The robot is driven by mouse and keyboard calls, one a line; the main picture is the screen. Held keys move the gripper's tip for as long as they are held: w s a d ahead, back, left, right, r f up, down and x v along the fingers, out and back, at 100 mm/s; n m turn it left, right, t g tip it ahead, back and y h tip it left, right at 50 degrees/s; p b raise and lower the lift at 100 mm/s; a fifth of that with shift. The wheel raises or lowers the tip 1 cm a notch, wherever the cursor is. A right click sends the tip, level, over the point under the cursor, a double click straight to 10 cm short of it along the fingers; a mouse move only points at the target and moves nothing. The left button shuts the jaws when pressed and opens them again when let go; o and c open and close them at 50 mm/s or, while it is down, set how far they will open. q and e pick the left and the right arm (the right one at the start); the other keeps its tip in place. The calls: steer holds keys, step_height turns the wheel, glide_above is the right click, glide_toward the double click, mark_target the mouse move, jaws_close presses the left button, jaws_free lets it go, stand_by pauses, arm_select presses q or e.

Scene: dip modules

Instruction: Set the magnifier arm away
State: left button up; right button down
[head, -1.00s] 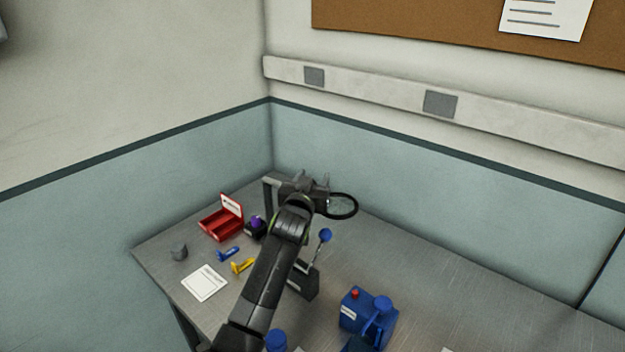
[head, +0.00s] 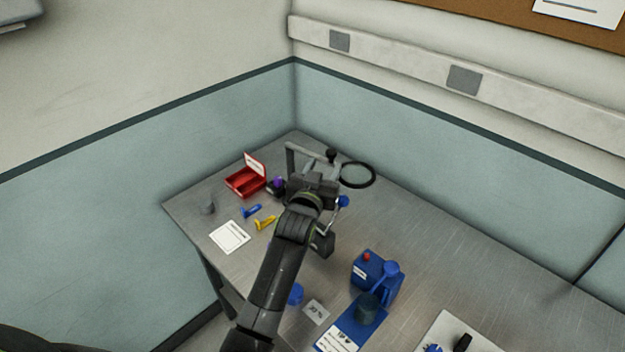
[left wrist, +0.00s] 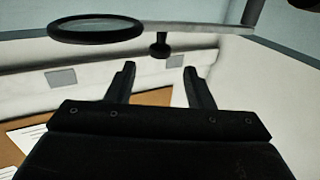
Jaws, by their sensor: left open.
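The magnifier stands at the table's back corner. Its grey post (head: 290,160) carries a grey arm (head: 313,152) reaching right to a black-rimmed lens (head: 357,174). A black knob (head: 332,155) sits on the arm near the lens. My left gripper (head: 318,176) is in front of the arm, open and empty. In the left wrist view its fingertips (left wrist: 160,70) are spread, with the knob (left wrist: 160,48) hanging below the arm just beyond the gap between them. The lens (left wrist: 97,28) is at upper left there. My right gripper is not in view.
A red open box (head: 245,181), blue (head: 251,212) and yellow (head: 265,223) pieces and a white card (head: 230,237) lie left of my arm. A blue device (head: 376,277) stands to the right. The table's right back area is clear.

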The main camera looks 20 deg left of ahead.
arm_select(q)
steer(key=s+p, duration=0.4)
steer(key=s, duration=0.4)
steer(key=shift+a, duration=0.15)
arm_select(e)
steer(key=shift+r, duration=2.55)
arm_select(q)
steer(key=shift+s, duration=0.1)
steer(key=shift+c, duration=0.2)
